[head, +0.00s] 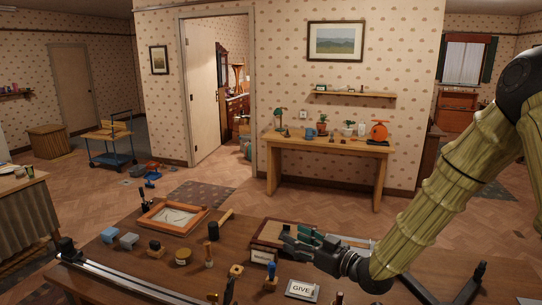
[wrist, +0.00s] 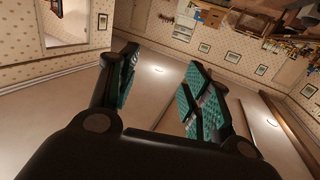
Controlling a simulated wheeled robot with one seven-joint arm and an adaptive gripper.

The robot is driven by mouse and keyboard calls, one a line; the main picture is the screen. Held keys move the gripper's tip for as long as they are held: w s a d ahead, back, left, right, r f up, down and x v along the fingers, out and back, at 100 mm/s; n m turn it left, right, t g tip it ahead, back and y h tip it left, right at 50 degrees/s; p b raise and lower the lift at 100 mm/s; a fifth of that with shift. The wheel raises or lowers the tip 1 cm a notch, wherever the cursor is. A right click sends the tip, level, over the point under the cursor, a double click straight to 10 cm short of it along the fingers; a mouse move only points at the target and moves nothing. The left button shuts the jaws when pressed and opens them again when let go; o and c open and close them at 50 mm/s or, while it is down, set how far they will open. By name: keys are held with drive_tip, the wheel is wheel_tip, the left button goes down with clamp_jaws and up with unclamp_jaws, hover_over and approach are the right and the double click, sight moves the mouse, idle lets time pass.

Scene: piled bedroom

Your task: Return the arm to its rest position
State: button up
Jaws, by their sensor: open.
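My arm (head: 448,185) reaches in from the right of the head view, its bamboo-like links bent down toward the wooden table (head: 130,250). My gripper (head: 294,240) is over the table, in front of a shallow brown-rimmed tray (head: 268,232). I cannot tell its exact height above the table. In the wrist view my gripper (wrist: 160,82) has its two green-padded fingers well apart, with nothing between them. The wrist view is tilted and looks out at walls and pictures, not at the tabletop.
A side table (head: 330,142) with plants stands at the back wall. Floor lies between.

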drive_tip(key=s+d+f+m+g+h, duration=0.1)
drive_tip(key=s+d+f+m+h, duration=0.3)
drive_tip(key=f, duration=0.6)
drive_tip(key=s+f+g+h, duration=0.1)
drive_tip(key=s+f+g, duration=0.1)
drive_tip(key=s+f, duration=0.55)
drive_tip(key=s+d+f+m+g+h, duration=0.1)
drive_tip(key=s+d+f+m+h, duration=0.15)
drive_tip(key=f, duration=0.85)
drive_tip(key=s+d+f+m+g+h, duration=0.1)
drive_tip(key=s+d+f+g+h, duration=0.3)
drive_tip(key=s, duration=0.6)
drive_tip(key=s+d+f+m+g, duration=0.15)
drive_tip(key=s+f, duration=0.35)
drive_tip(key=s, duration=0.5)
drive_tip(key=s+d+f+m+g+h, duration=0.1)
drive_tip(key=s+d+f+g, duration=0.3)
drive_tip(key=s, duration=0.6)
wheel_tip(320, 180, down, 24)
drive_tip(key=a+t+b, duration=0.1)
drive_tip(key=b, duration=2.2)
drive_tip(key=shift+f+t+b, duration=0.15)
drive_tip(key=shift+t+b, duration=0.2)
drive_tip(key=shift+o, duration=0.5)
drive_tip(key=shift+w, duration=0.1)
